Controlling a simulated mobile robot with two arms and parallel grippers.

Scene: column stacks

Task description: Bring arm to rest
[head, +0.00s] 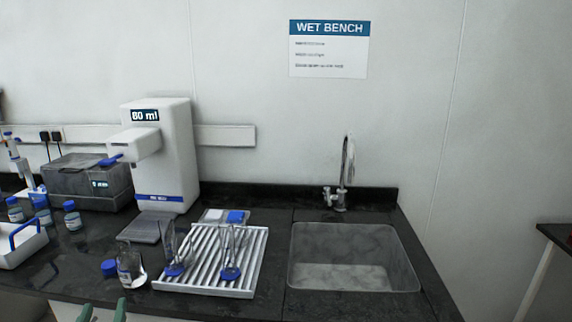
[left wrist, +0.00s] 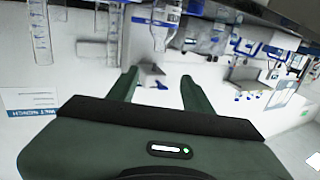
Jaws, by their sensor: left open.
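My left gripper (head: 102,312) shows at the bottom edge of the head view as two green fingertips spread apart, in front of the bench's front edge. In the left wrist view its green fingers (left wrist: 157,88) are open with nothing held between them. A clear bottle (head: 127,268) stands on the bench beyond the fingertips, beside a loose blue cap (head: 109,268). The bottle also shows in the left wrist view (left wrist: 161,36), above and beyond the fingers. My right gripper is in neither view.
Clear cylinders with blue bases stand on a white ribbed rack (head: 208,284). A sink (head: 350,275) with a tap (head: 342,185) is to the right. A white carrier (head: 18,250) and small bottles are at left.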

